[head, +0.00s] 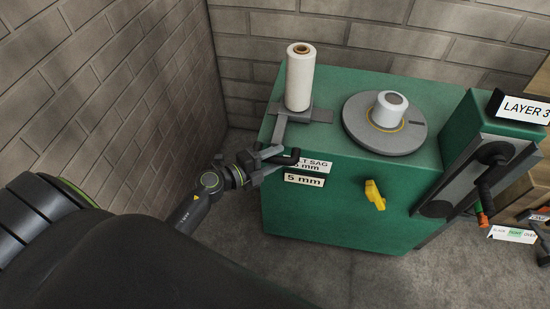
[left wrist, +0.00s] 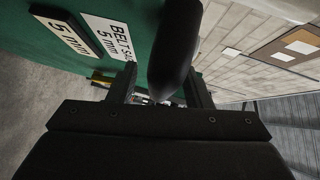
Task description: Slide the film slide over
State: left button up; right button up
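The film slide is a grey plate (head: 318,115) on the left of the green machine top, with a white film roll (head: 299,78) upright on it. A grey bracket runs from it over the front edge to a black bar-like handle (head: 287,160). My left gripper (head: 272,163) is at this handle, its fingers apart. In the left wrist view the dark handle (left wrist: 177,45) reaches between the two separated fingers, nearer the right one. I cannot tell whether either finger touches it. My right gripper is not seen.
A grey disc (head: 352,122) with a white hub (head: 391,107) sits right of the slide. The green front (head: 335,205) carries a "5 mm" label (head: 304,180) and a yellow lever (head: 375,195). Brick walls (head: 245,50) close off left and back. A "LAYER 3" box (head: 507,112) stands at right.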

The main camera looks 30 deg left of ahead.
pick_arm(q)
jog(key=shift+w+d, duration=0.1)
jog(key=shift+d, duration=0.1)
jog(key=b+v, duration=0.4)
jog(key=v, duration=1.3)
jog(key=shift+s+a+b, duration=0.25)
jog(key=shift+b, duration=0.05)
jog(key=shift+r, duration=0.1)
